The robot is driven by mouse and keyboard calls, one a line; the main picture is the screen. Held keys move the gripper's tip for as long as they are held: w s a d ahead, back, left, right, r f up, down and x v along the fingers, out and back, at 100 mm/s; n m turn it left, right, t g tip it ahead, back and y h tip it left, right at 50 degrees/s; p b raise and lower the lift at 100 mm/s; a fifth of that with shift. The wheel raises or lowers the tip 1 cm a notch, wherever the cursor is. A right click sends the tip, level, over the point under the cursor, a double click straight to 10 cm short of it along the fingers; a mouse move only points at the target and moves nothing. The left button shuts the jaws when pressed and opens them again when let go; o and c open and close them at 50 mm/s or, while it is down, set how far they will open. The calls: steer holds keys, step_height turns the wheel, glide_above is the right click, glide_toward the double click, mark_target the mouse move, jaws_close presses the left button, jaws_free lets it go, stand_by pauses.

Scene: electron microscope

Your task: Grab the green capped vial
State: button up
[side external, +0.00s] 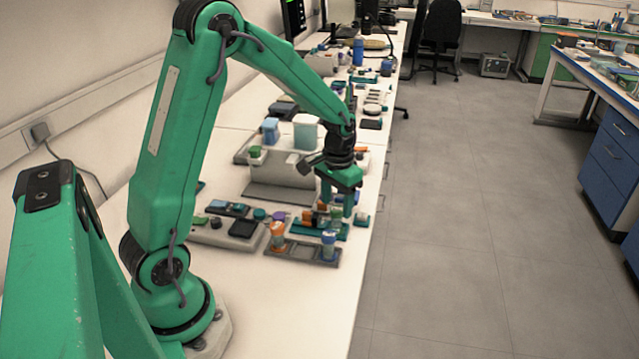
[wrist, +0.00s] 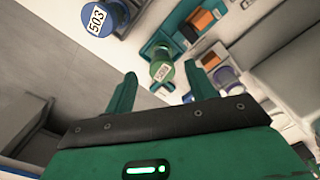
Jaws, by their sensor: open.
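A vial with a green cap (wrist: 162,71) and a white label on top shows in the wrist view, just beyond and between my fingertips. Its body leans away beneath the cap and is partly seen. My gripper (wrist: 160,72) is open, one finger on each side of the cap in the picture, with nothing held. In the side view my gripper (side external: 337,203) hangs fingers down over a crowded group of small vials and blocks near the table's right edge. There the green capped vial is hard to tell from its neighbours.
A blue-capped vial (wrist: 101,17) labelled 503 stands to the upper left in the wrist view. In the side view, an orange vial (side external: 277,231) and a blue vial (side external: 329,240) stand on a dark rack (side external: 302,253) in front. A grey block (side external: 283,171) lies behind and left.

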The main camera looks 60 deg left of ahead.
mark_target(336, 210)
steer(key=shift+a+f, duration=0.1)
steer(key=shift+f, duration=2.75)
steer(key=shift+c, duration=0.4)
steer(key=c, duration=1)
